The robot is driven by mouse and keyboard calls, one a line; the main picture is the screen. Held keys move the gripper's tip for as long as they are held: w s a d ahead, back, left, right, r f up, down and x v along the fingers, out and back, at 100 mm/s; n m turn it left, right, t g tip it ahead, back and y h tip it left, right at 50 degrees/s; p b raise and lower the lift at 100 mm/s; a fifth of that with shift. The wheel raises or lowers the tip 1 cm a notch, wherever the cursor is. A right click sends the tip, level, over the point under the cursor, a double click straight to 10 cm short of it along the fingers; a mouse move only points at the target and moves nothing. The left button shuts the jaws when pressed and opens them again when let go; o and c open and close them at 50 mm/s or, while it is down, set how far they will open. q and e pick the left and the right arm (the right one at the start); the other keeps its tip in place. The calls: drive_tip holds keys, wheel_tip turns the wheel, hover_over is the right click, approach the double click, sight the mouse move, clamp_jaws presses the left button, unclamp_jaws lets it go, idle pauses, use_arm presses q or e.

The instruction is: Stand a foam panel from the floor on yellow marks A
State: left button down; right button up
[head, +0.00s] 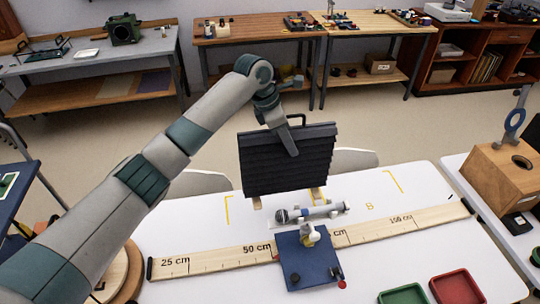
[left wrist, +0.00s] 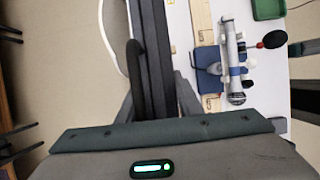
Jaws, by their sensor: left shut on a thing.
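A dark ridged foam panel (head: 287,168) with a top handle is upright at the table's back edge in the head view. My left gripper (head: 285,135) is shut on its upper part. In the left wrist view the panel (left wrist: 156,60) shows edge-on between the fingers (left wrist: 155,105). I cannot tell whether its lower edge touches the table. Small wooden pieces (head: 318,194) show just below it. A yellow corner mark (head: 228,209) lies left of the panel. Another yellow corner mark (head: 394,181) and a yellow B (head: 370,206) lie to the right. No letter A is visible. My right gripper is not in view.
A microphone (head: 310,212) lies in front of the panel, near a blue base (head: 307,256) on a long wooden ruler (head: 200,262). Green (head: 404,294) and red (head: 457,288) trays stand at the front right. A wooden box (head: 502,172) is at the right. Chairs stand behind the table.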

sight(273, 145)
use_arm(q)
drive_tip(key=a, duration=0.1)
drive_tip(key=a+f+p, duration=0.1)
drive_tip(key=a+f, duration=0.1)
drive_tip(key=a, duration=0.1)
drive_tip(key=shift+w+a+f, duration=0.1)
drive_tip(key=shift+w, duration=0.25)
drive_tip(key=shift+w+a+f, duration=0.1)
drive_tip(key=shift+a+f, duration=0.3)
drive_tip(key=shift+a, duration=0.05)
drive_tip(key=shift+p, duration=0.3)
drive_tip(key=shift+f+p, duration=0.8)
drive_tip(key=shift+f, duration=1.2)
drive_tip(key=shift+f, duration=0.1)
